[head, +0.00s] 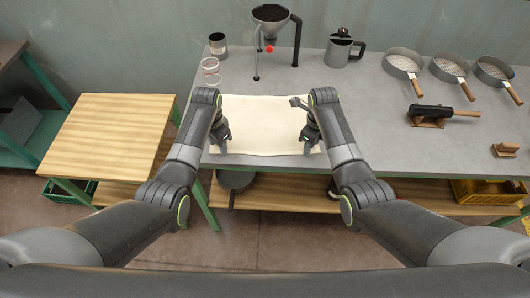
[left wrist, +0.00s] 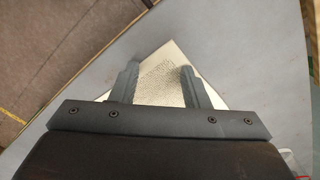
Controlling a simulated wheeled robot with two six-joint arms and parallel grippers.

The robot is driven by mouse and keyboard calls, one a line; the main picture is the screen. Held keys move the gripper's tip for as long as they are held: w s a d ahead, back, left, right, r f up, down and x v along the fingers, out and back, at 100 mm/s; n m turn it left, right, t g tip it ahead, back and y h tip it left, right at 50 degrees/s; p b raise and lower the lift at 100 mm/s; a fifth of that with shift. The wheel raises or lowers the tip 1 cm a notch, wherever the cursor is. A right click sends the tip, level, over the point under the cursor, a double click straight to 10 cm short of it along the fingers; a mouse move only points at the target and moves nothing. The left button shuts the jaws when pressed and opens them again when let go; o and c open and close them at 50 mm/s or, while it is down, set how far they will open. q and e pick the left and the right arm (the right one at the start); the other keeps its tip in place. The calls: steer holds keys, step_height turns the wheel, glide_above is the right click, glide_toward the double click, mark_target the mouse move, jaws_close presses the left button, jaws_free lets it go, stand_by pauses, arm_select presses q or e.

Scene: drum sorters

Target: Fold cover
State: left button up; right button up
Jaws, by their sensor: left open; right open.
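The cover (head: 265,124) is a cream cloth lying flat and spread out on the grey table (head: 385,145), near its front edge. My left gripper (head: 223,150) is over the cloth's left front part, and my right gripper (head: 306,149) is over its right front part. In the left wrist view, my left gripper (left wrist: 157,90) is open, with the pale cloth (left wrist: 165,70) showing between and beyond its fingers. I cannot tell whether the fingers touch it. My right gripper is open and holds nothing that I can see. My arms hide parts of the cloth's sides.
Behind the cloth stand a hopper (head: 271,14) on a dark stand, a tin (head: 218,45), a coiled spring (head: 210,72) and a jug (head: 340,50). Several sieves (head: 403,61) and a dark hand tool (head: 432,114) lie to the right. A wooden table (head: 105,130) stands left.

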arm_select(q)
steer(key=shift+c, duration=1)
arm_select(e)
steer(key=shift+c, duration=1)
arm_select(q)
steer(key=shift+f, duration=0.1)
jaws_close()
arm_select(e)
steer(key=shift+f, duration=0.1)
jaws_close()
